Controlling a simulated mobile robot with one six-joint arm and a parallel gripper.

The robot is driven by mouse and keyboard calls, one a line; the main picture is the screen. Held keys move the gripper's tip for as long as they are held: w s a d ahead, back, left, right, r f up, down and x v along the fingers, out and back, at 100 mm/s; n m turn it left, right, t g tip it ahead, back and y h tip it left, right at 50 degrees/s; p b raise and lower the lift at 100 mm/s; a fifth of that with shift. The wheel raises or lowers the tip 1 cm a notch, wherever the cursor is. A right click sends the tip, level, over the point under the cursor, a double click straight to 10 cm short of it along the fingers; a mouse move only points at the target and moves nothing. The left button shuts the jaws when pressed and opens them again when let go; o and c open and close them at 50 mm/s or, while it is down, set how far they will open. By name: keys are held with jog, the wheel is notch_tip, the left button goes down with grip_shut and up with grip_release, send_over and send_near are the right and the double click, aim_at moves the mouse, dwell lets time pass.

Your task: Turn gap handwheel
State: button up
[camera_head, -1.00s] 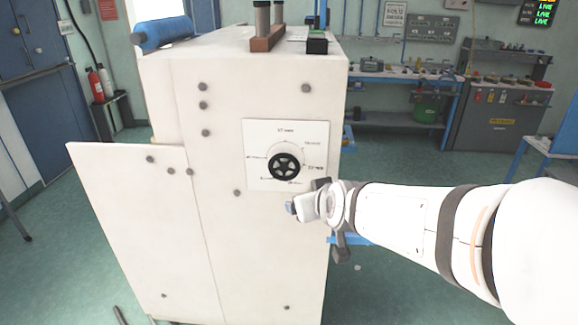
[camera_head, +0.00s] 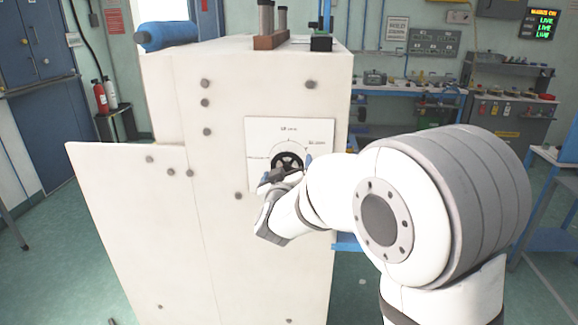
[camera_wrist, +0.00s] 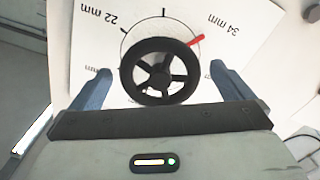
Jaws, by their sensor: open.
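The gap handwheel (camera_head: 287,160) is a black spoked wheel on a white dial plate (camera_head: 262,135) on the front of the cream machine cabinet (camera_head: 225,225). In the head view my gripper and wrist cover its lower part. In the wrist view the handwheel (camera_wrist: 160,70) sits between the two blue fingers of my gripper (camera_wrist: 158,82). The fingers are spread wide, with a gap on either side of the rim. A red pointer (camera_wrist: 195,41) shows on the dial between the marks "22 mm" and "34 mm", nearer "34 mm".
Dark round bolts (camera_head: 311,84) stud the cabinet front around the plate. A cream side panel (camera_head: 130,220) juts out on the left. A blue roll (camera_head: 165,36) and a brown block (camera_head: 270,41) lie on top. A blue bench (camera_head: 405,88) stands behind on the right.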

jog(key=shift+w, duration=1.25)
jog(key=c, duration=0.9)
jog(key=shift+d, duration=0.3)
jog(key=shift+c, duration=0.5)
jog(key=shift+a, duration=0.25)
